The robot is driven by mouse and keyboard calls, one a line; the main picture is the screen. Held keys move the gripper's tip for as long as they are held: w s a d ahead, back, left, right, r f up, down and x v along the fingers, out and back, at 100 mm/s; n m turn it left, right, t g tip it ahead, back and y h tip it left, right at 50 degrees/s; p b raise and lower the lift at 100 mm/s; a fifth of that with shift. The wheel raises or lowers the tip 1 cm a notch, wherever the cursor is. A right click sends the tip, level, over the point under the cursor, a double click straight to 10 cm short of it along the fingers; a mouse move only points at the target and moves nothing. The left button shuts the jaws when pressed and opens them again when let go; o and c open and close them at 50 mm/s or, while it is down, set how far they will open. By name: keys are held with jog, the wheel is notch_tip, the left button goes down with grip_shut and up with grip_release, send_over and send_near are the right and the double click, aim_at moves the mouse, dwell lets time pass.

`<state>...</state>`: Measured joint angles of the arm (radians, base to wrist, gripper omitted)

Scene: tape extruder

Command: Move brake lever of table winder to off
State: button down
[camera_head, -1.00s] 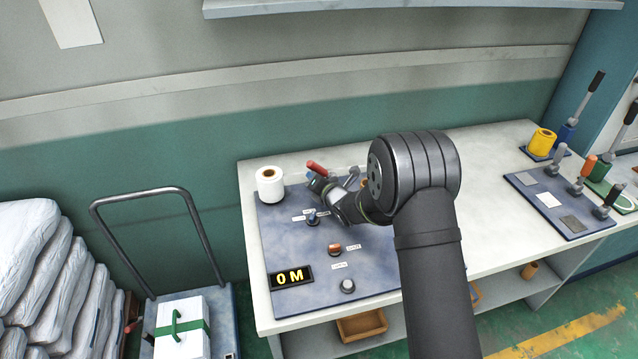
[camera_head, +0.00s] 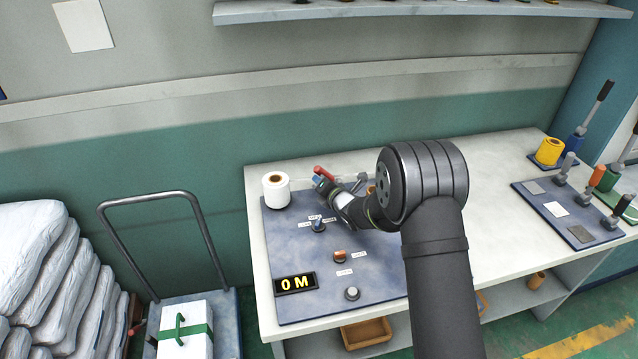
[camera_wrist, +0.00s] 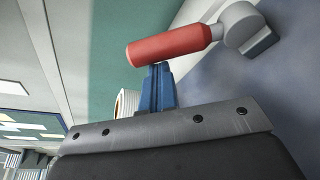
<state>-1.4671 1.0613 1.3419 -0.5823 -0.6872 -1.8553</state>
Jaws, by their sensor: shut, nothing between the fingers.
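The table winder is a blue panel (camera_head: 300,255) on a white bench. Its brake lever has a red handle (camera_head: 323,171), which points up and left in the head view. In the wrist view the red handle (camera_wrist: 170,46) runs from a grey pivot (camera_wrist: 248,28) at the upper right toward the left. My gripper (camera_head: 322,182) is just below the handle in the head view. In the wrist view its blue fingers (camera_wrist: 157,72) are closed together, with their tips at the handle's underside near its free end. I cannot tell whether they touch it. The lever's base is partly hidden by my arm.
A white spool (camera_head: 276,190) stands at the panel's back left. A blue knob (camera_head: 318,225), an orange switch (camera_head: 340,256), a grey button (camera_head: 352,293) and a "0 M" display (camera_head: 295,283) lie in front. Other levers (camera_head: 597,178) stand on the bench's right.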

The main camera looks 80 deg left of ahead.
jog(key=shift+w+r+m+g, duration=0.4)
jog(key=shift+w+r+m, duration=0.4)
jog(key=shift+m, duration=0.1)
jog(key=shift+w+r, duration=0.35)
jog(key=shift+w, duration=0.2)
jog(key=shift+w+r, duration=0.35)
jog(key=shift+w, duration=0.3)
jog(key=shift+r, duration=0.1)
jog(key=w+d+r, duration=0.6)
jog(key=w+r, duration=0.3)
jog(key=r, duration=0.1)
jog(key=shift+w+d+r, duration=0.2)
jog(key=shift+d+r, duration=0.2)
